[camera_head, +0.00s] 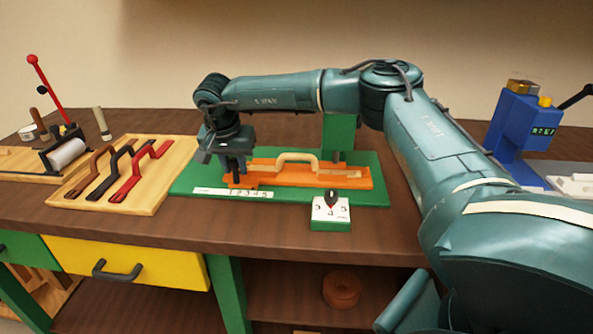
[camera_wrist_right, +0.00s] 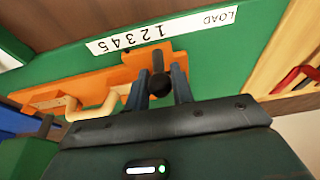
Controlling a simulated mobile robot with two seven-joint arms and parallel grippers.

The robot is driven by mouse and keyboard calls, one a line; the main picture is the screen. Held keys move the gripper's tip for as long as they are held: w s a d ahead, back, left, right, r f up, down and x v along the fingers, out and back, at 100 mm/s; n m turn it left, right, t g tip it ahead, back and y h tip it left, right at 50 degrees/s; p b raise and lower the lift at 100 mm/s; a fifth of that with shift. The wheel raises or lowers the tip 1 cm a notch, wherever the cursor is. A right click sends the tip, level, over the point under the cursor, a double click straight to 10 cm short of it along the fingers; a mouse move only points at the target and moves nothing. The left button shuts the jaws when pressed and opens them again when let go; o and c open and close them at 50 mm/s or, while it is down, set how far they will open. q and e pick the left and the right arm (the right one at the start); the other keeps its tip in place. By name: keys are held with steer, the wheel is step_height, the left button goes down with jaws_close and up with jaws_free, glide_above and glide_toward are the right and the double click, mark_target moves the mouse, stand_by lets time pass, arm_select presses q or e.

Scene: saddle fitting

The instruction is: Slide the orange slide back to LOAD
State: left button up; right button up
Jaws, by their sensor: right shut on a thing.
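The orange slide (camera_head: 320,178) lies on the green base (camera_head: 378,199), with a cream handle piece (camera_head: 298,157) on top. A white scale strip (camera_head: 213,191) runs along the base's front, with LOAD at its left end and numbers to the right. My right gripper (camera_head: 235,172) is down at the slide's left end. In the right wrist view, its two fingers (camera_wrist_right: 163,88) are around a dark round-topped knob (camera_wrist_right: 159,77) on the orange slide (camera_wrist_right: 120,75). The slide's end lies beside the numbers, short of the LOAD word (camera_wrist_right: 219,18). My left gripper is not in view.
A white block with a dial (camera_head: 331,212) stands at the base's front edge. A wooden board (camera_head: 150,200) with brown, black and red handles is at left, beside a roller and red lever (camera_head: 45,85). A blue machine (camera_head: 520,125) stands at right.

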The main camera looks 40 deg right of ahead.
steer(key=shift+w+a, duration=0.3)
steer(key=shift+w, duration=0.1)
